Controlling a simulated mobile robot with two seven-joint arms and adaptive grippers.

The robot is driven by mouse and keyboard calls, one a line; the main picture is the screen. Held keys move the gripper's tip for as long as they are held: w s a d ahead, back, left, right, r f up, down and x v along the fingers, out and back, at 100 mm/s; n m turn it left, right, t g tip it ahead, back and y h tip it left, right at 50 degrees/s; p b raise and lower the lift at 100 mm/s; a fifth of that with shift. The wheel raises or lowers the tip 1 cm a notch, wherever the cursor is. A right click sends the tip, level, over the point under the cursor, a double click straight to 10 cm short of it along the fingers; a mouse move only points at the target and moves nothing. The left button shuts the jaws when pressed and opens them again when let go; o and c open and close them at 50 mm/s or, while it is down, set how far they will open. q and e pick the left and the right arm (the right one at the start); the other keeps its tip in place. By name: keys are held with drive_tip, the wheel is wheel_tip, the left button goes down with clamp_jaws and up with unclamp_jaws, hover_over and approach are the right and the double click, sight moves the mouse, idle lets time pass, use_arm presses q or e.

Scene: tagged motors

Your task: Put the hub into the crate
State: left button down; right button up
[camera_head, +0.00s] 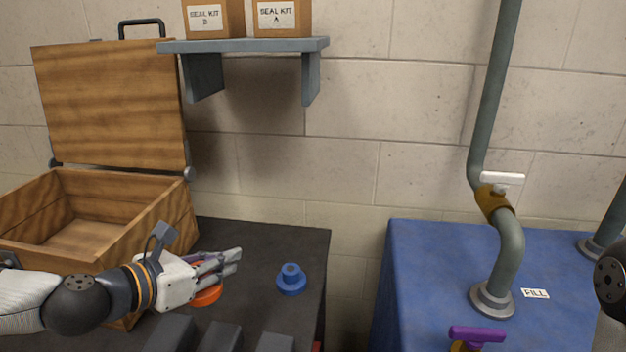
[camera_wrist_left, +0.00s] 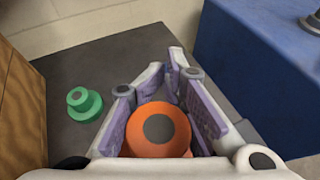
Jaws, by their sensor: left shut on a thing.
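The orange hub (camera_head: 208,296) is between the fingers of my left gripper (camera_head: 232,262), low over the dark table. In the left wrist view the orange hub (camera_wrist_left: 158,130) sits between the purple finger pads, and the left gripper (camera_wrist_left: 178,68) is shut on it. The open wooden crate (camera_head: 150,218) stands to the left, its lid (camera_head: 110,100) raised, behind my left arm. A blue hub (camera_head: 291,280) stands on the table right of the gripper. The left wrist view shows a green hub (camera_wrist_left: 84,104); I cannot tell how it relates to the blue one. My right gripper is out of view.
Grey blocks (camera_head: 222,338) are at the front of the dark table (camera_head: 260,235). A gap separates it from a blue table (camera_head: 430,260) with a bent pipe (camera_head: 510,250) and a purple-topped thing (camera_head: 476,335). A shelf (camera_head: 240,45) with boxes hangs above.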

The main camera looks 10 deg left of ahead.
use_arm(q)
drive_tip(key=s+d+m+g+h, duration=0.4)
drive_tip(key=s+d+m+h, duration=0.2)
drive_tip(key=s+d, duration=0.1)
drive_tip(key=shift+s+d+m+g, duration=0.2)
drive_tip(key=shift+s+m+g, duration=0.05)
drive_tip(key=shift+m+g, duration=0.05)
drive_tip(key=shift+d, duration=0.1)
